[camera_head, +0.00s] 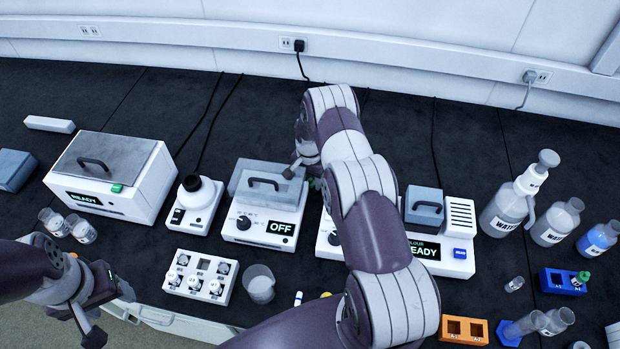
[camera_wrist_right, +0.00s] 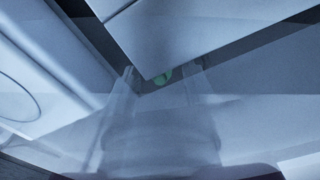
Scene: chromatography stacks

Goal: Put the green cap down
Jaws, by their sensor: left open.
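In the head view my right gripper (camera_head: 303,176) is at the back of the bench, beside the lidded device reading OFF (camera_head: 268,205), largely hidden by my arm. Another green-topped item (camera_head: 584,276) sits at the blue rack (camera_head: 563,284) on the right. My left gripper (camera_head: 112,316) is open and empty at the bench's front left.
A READY box (camera_head: 130,170) and a white-based device (camera_head: 195,200) stand left. A white vial block (camera_head: 199,277) and beaker (camera_head: 260,283) are in front. Water bottles (camera_head: 505,205) and an orange rack (camera_head: 463,330) stand right. The back left bench is mostly clear.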

